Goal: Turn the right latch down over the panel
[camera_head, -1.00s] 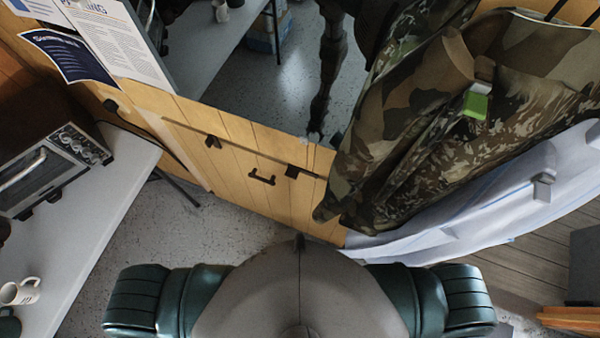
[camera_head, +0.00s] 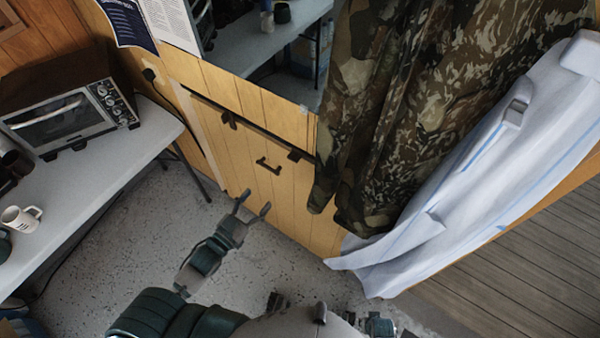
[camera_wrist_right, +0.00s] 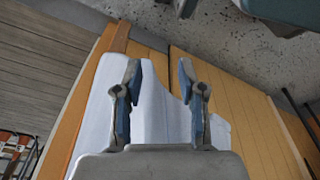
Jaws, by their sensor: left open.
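The wooden panel (camera_head: 245,178) with a dark handle (camera_head: 268,166) is in the middle of the head view, below a dark seam. The right latch (camera_head: 295,154) is a small dark piece at the seam, close to the hanging camouflage jacket; it seems to lie along the seam. The left latch (camera_head: 229,119) is a dark piece across the seam. My left gripper (camera_head: 255,202) is open and empty, in front of the panel below the handle, apart from both latches. My right gripper (camera_wrist_right: 160,68) is open and empty in the wrist view, its fingers pointing towards a white sheet and wooden boards.
The camouflage jacket (camera_head: 430,100) and white sheet (camera_head: 470,180) hang to the right of the panel. A table (camera_head: 160,130) with a toaster oven (camera_head: 75,112) and a mug (camera_head: 20,218) stands at the left. Speckled floor (camera_head: 120,240) is free before the panel.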

